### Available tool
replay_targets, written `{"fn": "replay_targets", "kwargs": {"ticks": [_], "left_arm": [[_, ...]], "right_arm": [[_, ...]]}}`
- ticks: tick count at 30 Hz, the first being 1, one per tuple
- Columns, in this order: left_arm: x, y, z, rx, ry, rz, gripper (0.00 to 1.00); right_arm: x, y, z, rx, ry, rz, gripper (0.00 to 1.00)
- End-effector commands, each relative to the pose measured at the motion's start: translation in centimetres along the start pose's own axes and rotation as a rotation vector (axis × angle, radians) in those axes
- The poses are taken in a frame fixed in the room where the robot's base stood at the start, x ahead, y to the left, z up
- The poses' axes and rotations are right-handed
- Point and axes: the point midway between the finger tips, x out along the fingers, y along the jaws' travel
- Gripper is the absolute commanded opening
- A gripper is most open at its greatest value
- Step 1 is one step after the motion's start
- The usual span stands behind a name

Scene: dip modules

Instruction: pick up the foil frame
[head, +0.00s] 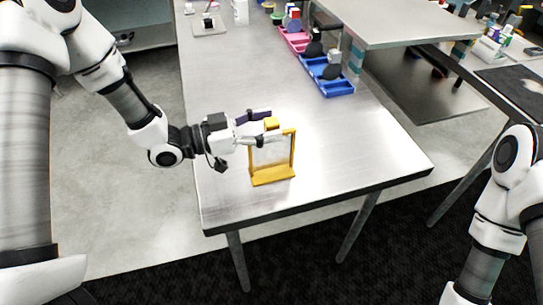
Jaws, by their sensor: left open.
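The foil frame (272,176) is a yellow upright frame with a clear or pale middle and a wide yellow base. It stands on the metal table near its front left. My left gripper (262,128) comes in from the left at the height of the frame's top, with its fingers apart. One finger lies across the upper part of the frame in the picture; I cannot tell if it touches. A yellow piece shows between the fingers. My right arm shows at the right edge, but its gripper is out of view.
The metal table (350,160) is clear right of and in front of the frame. A blue tray (340,89) and a pink tray (291,38) with dark items stand farther back. A raised shelf (400,20) overhangs at the back right.

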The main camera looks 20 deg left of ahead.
Motion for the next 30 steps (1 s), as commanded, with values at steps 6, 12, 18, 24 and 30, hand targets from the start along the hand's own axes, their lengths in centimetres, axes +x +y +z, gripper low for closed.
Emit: {"fn": "replay_targets", "kwargs": {"ticks": [6, 12, 18, 24, 30], "left_arm": [[1.23, 0.02, -0.04, -0.001, 0.002, 0.000, 0.60], [1.19, 0.02, -0.03, -0.001, 0.002, 0.000, 0.32], [1.18, 0.02, -0.03, -0.001, 0.002, 0.000, 0.00], [1.17, 0.01, -0.07, 0.000, 0.002, 0.000, 0.00], [1.19, -0.02, -0.87, 0.002, 0.003, 0.000, 0.00]], "right_arm": [[-0.27, 0.00, 0.03, 0.001, -0.001, 0.000, 0.40], [-0.25, 0.00, 0.03, 0.000, -0.001, 0.000, 0.40], [-0.25, 0.00, 0.02, 0.000, -0.001, 0.000, 0.40], [-0.25, 0.00, 0.02, 0.000, -0.001, 0.000, 0.40], [0.02, 0.01, 0.02, 0.000, -0.001, 0.000, 0.40]]}}
